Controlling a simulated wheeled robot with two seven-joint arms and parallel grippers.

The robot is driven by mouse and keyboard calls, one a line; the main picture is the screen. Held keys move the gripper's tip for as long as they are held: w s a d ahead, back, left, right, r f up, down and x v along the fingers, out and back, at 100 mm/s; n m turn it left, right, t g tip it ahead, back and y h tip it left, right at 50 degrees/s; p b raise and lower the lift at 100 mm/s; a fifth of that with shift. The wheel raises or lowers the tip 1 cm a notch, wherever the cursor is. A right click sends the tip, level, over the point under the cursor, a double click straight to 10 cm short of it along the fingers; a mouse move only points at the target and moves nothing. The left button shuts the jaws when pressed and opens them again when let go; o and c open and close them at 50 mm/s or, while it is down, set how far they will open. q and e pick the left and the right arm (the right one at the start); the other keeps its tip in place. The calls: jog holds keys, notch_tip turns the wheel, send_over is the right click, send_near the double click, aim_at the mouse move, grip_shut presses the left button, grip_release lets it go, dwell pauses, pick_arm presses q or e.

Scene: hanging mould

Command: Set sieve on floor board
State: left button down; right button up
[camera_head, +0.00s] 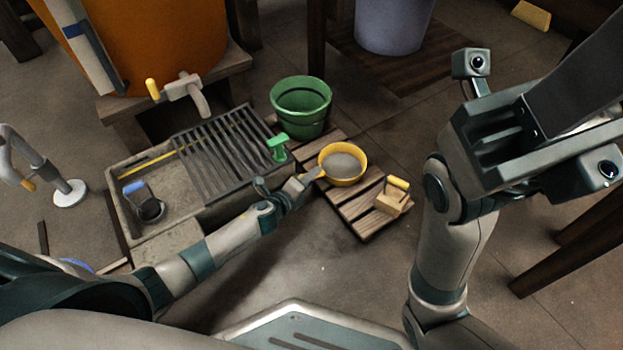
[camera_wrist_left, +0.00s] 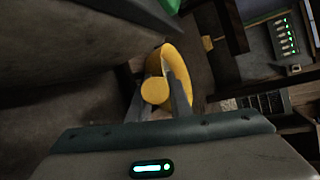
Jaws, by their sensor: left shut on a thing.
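The sieve (camera_head: 343,178) is a round yellow ring with a grey mesh. It is over the far part of the slatted wooden floor board (camera_head: 352,207); I cannot tell whether it touches the slats. My left gripper (camera_head: 308,177) is shut on its handle at the sieve's left side. In the left wrist view the yellow handle end (camera_wrist_left: 155,90) sits between the two fingers, with the sieve's rim (camera_wrist_left: 184,66) beyond. My right arm's hand (camera_head: 530,130) is raised at the right, away from the board; its jaws do not show clearly.
A wooden block with a yellow handle (camera_head: 393,196) stands on the board, right of the sieve. A green bucket (camera_head: 300,108) is behind. A stone trough (camera_head: 125,205) with a dark grate (camera_head: 222,155) and green clamp (camera_head: 278,148) lies left. Open floor lies in front.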

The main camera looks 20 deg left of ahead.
pick_arm(q)
jog(key=shift+r, duration=0.1)
jog(key=c, duration=1.6)
grip_release()
